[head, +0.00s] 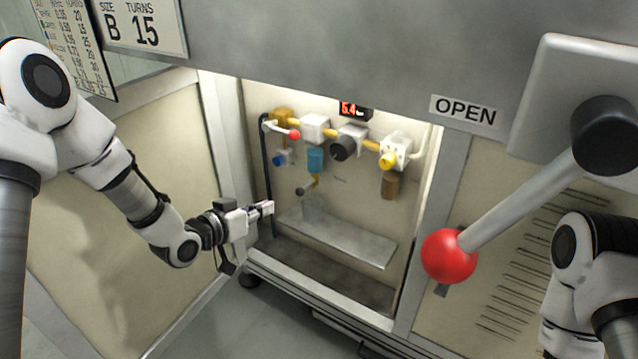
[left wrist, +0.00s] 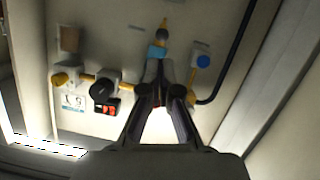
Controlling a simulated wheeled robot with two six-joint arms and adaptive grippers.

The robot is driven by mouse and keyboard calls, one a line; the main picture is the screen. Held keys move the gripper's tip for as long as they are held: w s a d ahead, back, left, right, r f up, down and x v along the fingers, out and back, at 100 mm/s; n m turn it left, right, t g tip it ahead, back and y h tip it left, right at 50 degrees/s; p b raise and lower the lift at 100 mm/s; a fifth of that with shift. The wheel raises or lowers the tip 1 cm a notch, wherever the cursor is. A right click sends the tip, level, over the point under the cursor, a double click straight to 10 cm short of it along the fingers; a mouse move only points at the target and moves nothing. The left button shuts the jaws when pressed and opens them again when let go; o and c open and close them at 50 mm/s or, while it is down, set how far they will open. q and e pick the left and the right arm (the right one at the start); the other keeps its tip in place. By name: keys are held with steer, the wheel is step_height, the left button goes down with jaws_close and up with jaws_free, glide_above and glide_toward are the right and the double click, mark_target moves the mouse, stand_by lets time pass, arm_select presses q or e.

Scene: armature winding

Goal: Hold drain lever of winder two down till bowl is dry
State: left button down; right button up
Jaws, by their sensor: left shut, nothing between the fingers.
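A blue bowl (head: 315,160) hangs under the yellow pipe row inside the lit cabinet. Below it is a small yellow drain fitting with a lever ending in a dark knob (head: 300,191). My left gripper (head: 268,208) is shut and empty, at the cabinet's left opening, left of and slightly below the knob, apart from it in the head view. In the left wrist view, upside down, the shut fingers (left wrist: 163,68) point toward the blue bowl (left wrist: 156,52) and yellow drain fitting (left wrist: 165,24); contact cannot be told. The water level is too small to tell. My right gripper is out of frame.
A red-tipped valve handle (head: 294,134), a black knob (head: 344,149) and a red digital display (head: 353,109) sit above. A sloped metal tray (head: 340,238) lies below. A large red ball lever (head: 449,256) stands at right under an OPEN sign (head: 465,111).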

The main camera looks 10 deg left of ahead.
arm_select(q)
steer(key=shift+t, duration=0.6)
steer(key=r, duration=0.3)
steer(key=w+a+r, duration=0.1)
steer(key=r, duration=0.1)
steer(key=shift+r, duration=0.25)
steer(key=b, duration=0.5)
glide_above(306, 186)
steer(key=s+a, duration=0.3)
steer(key=s, duration=0.1)
step_height(306, 186, down, 3)
steer(key=f+b, duration=0.2)
steer(key=f, duration=0.1)
steer(key=shift+d, duration=0.3)
